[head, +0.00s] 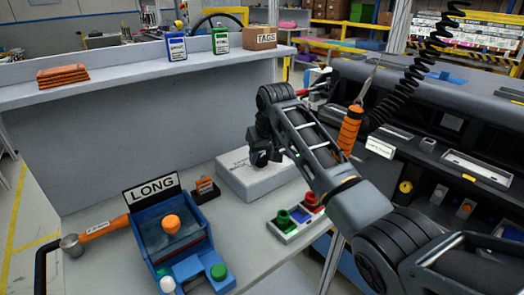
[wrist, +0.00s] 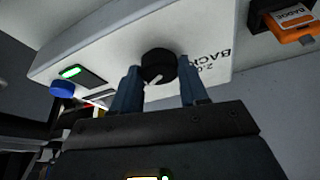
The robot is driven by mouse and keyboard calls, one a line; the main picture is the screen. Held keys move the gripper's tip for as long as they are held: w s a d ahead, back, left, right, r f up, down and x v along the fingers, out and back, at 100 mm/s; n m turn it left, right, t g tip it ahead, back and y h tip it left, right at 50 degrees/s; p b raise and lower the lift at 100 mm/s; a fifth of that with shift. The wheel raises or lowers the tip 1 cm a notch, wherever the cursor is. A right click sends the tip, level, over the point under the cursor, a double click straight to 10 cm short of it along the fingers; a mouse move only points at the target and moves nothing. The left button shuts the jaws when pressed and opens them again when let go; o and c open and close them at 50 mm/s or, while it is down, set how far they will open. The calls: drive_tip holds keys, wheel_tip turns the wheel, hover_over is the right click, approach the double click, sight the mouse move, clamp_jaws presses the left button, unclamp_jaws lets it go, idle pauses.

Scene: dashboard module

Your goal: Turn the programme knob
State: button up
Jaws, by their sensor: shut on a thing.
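The programme knob (wrist: 158,64) is a round black knob on the face of a white box (wrist: 210,38), seen in the wrist view beside upside-down printed lettering. My gripper (wrist: 159,78) has one blue-grey finger on each side of the knob and is shut on it. In the head view my gripper (head: 262,155) is at the white box (head: 265,182) on the bench. The knob is hidden there behind my gripper and arm. I cannot read the knob's pointer position.
An orange badge holder (head: 205,187) stands left of the box. A blue fixture marked LONG (head: 150,188) and a tray with green and red pieces (head: 297,222) are in front. A shelf (head: 120,85) runs behind.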

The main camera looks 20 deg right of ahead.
idle(0.4)
drive_tip(key=o, duration=1)
drive_tip(key=shift+r, duration=0.1)
drive_tip(key=v, duration=0.7)
drive_tip(key=shift+s+r, duration=0.2)
drive_tip(key=shift+r, duration=0.1)
